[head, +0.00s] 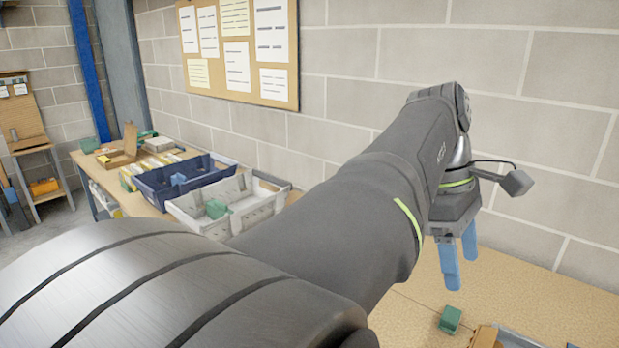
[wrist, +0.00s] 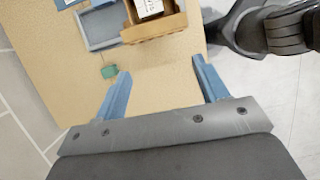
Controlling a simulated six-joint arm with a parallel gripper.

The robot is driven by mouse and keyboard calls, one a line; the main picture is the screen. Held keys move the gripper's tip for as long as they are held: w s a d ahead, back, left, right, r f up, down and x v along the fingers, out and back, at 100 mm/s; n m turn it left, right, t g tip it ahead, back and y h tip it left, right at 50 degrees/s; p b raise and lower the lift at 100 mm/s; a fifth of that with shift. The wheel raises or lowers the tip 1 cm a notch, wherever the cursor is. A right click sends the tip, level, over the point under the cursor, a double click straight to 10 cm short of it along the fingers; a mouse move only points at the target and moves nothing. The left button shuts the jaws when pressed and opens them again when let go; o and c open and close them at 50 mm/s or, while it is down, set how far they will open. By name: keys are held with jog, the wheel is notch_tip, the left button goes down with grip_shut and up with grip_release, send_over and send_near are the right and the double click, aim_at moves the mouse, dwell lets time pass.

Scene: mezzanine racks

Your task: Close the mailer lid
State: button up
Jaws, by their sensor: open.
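The mailer (wrist: 157,28) is a brown cardboard box at the top of the wrist view, cut by the frame edge. It is open on the side I see, with a white printed item (wrist: 149,8) inside. Its lid is not clearly visible. In the head view a brown cardboard edge (head: 486,337), likely the mailer, shows at the bottom. My gripper (head: 461,268) has blue fingers and hangs above the tan table. In the wrist view my gripper (wrist: 160,68) is open and empty, with its fingers apart, short of the mailer.
A small green block (head: 450,320) lies on the table (head: 405,322); it also shows in the wrist view (wrist: 109,71). A grey-blue tray (wrist: 88,35) is beside the mailer. Grey and blue bins (head: 245,208) stand on the left bench. A block wall is behind.

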jog(key=w+f+g, duration=0.1)
jog(key=f, duration=0.1)
jog(key=w+a+f+g+h, duration=0.1)
jog(key=w+f, duration=0.1)
jog(key=f, duration=0.1)
jog(key=w+a+f+g, duration=0.1)
jog(key=w+f, duration=0.1)
jog(key=f, duration=0.1)
jog(key=shift+a+f+g+h, duration=0.15)
jog(key=shift+g+h, duration=0.15)
jog(key=c, duration=1.1)
jog(key=w+a+f+h, duration=0.1)
jog(key=f, duration=0.1)
jog(key=w+a+f+g+h, duration=0.1)
jog(key=f, duration=0.1)
jog(key=w+a+f+g+h, duration=0.1)
jog(key=f+h, duration=0.1)
jog(key=shift+w+a+f, duration=0.15)
jog(key=shift+w+a, duration=0.2)
jog(key=shift+a, duration=0.05)
grip_shut()
jog(key=s+d+r+x, duration=0.1)
jog(key=r+x, duration=0.1)
jog(key=x, duration=1)
jog(key=shift+d+r+h, duration=0.15)
jog(key=shift+d+h, duration=0.1)
jog(key=shift+h, duration=0.15)
jog(key=shift+s+d+r, duration=0.1)
jog(key=shift+s, duration=0.1)
